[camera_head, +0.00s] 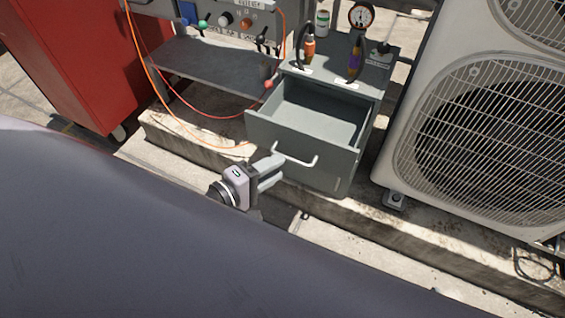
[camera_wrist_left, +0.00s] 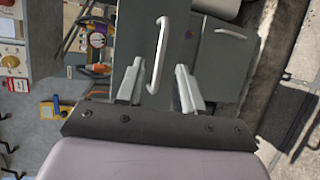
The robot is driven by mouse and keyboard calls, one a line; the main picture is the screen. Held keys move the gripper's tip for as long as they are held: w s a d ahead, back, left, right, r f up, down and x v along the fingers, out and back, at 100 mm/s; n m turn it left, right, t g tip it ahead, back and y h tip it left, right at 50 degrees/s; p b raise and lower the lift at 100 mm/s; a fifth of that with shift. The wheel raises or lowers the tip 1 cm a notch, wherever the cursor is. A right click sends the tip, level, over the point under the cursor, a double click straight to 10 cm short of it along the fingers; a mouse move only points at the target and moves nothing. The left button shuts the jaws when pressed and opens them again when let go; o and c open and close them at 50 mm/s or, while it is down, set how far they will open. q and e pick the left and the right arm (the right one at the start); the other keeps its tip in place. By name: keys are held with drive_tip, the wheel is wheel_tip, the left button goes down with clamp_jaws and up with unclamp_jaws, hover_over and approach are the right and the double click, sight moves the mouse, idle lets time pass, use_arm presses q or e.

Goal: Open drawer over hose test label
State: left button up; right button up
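The grey drawer (camera_head: 318,112) of the small cabinet is pulled out, and its visible inside looks empty. Its pale bar handle (camera_head: 296,159) is on the front panel; in the left wrist view the handle (camera_wrist_left: 160,50) stands between the two fingers and partly ahead of them. My left gripper (camera_head: 277,172) is at the handle's left end, with its fingers apart and a gap on both sides of the bar. No label text is readable; small white labels (camera_head: 345,83) lie on the cabinet top. My right gripper is out of view.
A second drawer front with a handle (camera_wrist_left: 231,34) shows in the left wrist view. A condenser unit (camera_head: 420,120) stands close on the right. An orange cable (camera_head: 150,75) hangs left of the drawer. A red cabinet (camera_head: 80,60) is at far left. A gauge (camera_head: 361,15) stands behind.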

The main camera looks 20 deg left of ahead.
use_arm(q)
drive_tip(key=v, duration=0.2)
drive_tip(key=shift+s+a+r, duration=0.1)
drive_tip(key=shift+s+a, duration=0.1)
drive_tip(key=shift+s, duration=0.15)
idle(0.4)
